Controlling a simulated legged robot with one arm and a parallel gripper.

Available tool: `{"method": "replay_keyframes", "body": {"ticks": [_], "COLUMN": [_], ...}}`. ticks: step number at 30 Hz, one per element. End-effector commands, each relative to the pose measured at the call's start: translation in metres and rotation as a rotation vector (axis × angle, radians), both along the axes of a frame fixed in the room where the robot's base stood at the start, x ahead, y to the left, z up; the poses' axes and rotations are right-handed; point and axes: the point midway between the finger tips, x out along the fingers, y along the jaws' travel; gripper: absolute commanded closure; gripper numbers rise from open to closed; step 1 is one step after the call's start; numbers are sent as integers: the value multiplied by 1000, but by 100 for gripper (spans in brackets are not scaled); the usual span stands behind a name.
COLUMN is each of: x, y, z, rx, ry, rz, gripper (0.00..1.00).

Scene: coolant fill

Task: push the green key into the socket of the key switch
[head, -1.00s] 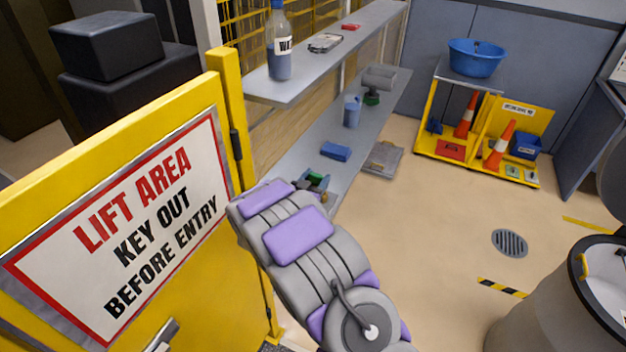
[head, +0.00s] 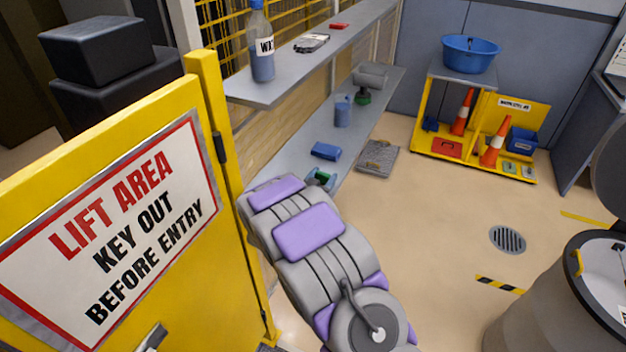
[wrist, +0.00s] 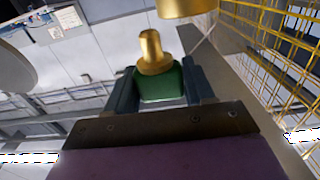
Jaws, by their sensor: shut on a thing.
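The green key (wrist: 160,82) with its brass shank (wrist: 152,50) is held between the two dark fingers of my gripper (wrist: 160,90) in the wrist view. The shank points away from my palm. A brass round part (wrist: 187,8) is cut off by the top edge of the wrist view, close to the shank's tip and slightly right of it; I cannot tell whether it is the key switch's socket. In the head view my arm hides most of my gripper (head: 320,180), and a bit of green shows there beside the lower shelf. No key switch is clearly visible in the head view.
A yellow gate (head: 207,120) with a lift area sign (head: 115,225) stands left of my arm. A bottle (head: 262,50) stands above.

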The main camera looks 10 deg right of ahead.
Motion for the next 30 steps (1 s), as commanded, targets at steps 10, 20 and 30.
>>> {"method": "replay_keyframes", "body": {"ticks": [10, 20, 30], "x": [1, 0, 1], "y": [15, 4, 19], "z": [1, 0, 0], "rx": [-12, -2, -13], "ry": [-1, -1, -1], "rz": [3, 2, 5], "gripper": [83, 83, 83]}}
